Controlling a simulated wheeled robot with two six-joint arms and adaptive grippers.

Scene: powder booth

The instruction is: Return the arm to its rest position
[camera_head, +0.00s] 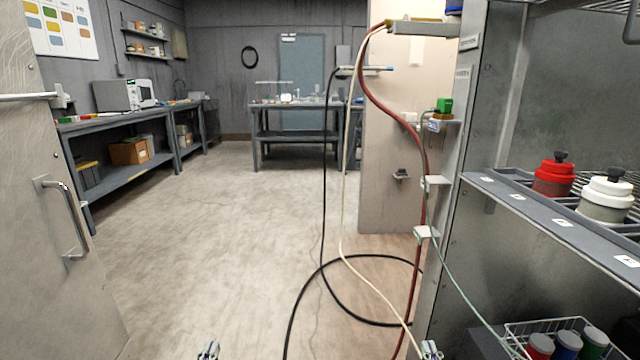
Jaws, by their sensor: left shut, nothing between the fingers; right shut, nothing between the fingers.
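My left gripper (208,350) shows at the bottom edge of the head view, left of centre, with only its tip in the picture. It is shut and empty above the floor. My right gripper (431,349) shows at the bottom edge, right of centre, also only at its tip. It is shut and empty, close to the hoses in the picture; whether it touches them I cannot tell. Both arms are otherwise out of view.
A cabinet shelf (540,222) at right holds a red pot (553,178) and a white pot (606,196). A wire basket (515,335) is below. Red, white and black hoses (323,200) hang ahead. A door with a handle (75,220) stands left.

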